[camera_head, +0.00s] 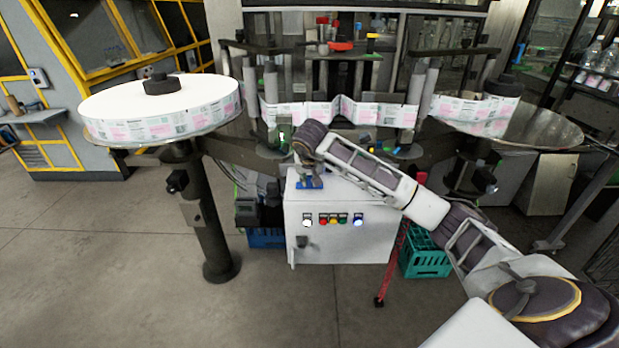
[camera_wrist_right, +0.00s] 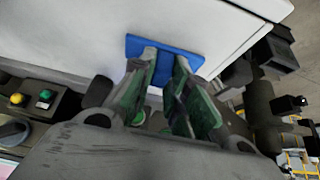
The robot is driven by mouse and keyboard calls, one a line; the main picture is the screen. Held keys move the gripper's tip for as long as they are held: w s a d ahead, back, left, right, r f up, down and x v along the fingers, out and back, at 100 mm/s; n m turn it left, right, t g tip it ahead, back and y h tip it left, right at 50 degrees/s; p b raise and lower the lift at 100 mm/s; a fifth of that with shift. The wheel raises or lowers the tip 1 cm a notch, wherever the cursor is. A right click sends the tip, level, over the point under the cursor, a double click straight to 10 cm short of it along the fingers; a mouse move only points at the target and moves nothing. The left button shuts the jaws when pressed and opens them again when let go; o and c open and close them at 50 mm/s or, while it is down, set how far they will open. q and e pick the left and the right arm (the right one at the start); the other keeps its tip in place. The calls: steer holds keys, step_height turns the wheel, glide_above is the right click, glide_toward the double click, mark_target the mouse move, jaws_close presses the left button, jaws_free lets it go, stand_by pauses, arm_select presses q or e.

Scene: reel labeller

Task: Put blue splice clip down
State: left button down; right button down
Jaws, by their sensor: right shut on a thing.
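The blue splice clip (camera_wrist_right: 190,56) shows in the wrist view as a flat blue piece at the fingertips, against a white surface. My right gripper (camera_wrist_right: 165,70) is shut on it, with a green-padded finger on each side of its middle. In the head view the right gripper (camera_head: 309,172) points down at the top of the white control cabinet (camera_head: 335,249), and the clip (camera_head: 305,184) shows as a small blue patch under it. I cannot tell whether the clip touches the cabinet top. My left gripper is not in view.
A large label reel (camera_head: 165,100) stands at left on a dark post. The label web (camera_head: 340,112) runs behind my right wrist, toward another reel (camera_head: 475,114) at right. A green crate (camera_head: 425,262) and a blue crate (camera_head: 266,238) flank the cabinet.

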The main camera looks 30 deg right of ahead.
steer(key=c, duration=1.8)
jaws_free()
steer(key=shift+f, duration=0.15)
steer(key=o, duration=0.4)
steer(key=shift+o, duration=0.2)
steer(key=shift+s+a+r, duration=0.1)
steer(key=shift+s+r, duration=0.05)
steer(key=shift+r, duration=0.4)
steer(key=v, duration=0.4)
steer(key=shift+r, duration=0.25)
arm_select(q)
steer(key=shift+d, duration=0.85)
arm_select(e)
steer(key=v, duration=0.6)
steer(key=shift+s+r, duration=0.25)
steer(key=shift+s, duration=0.05)
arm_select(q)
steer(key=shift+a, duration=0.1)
arm_select(e)
steer(key=shift+a, duration=0.1)
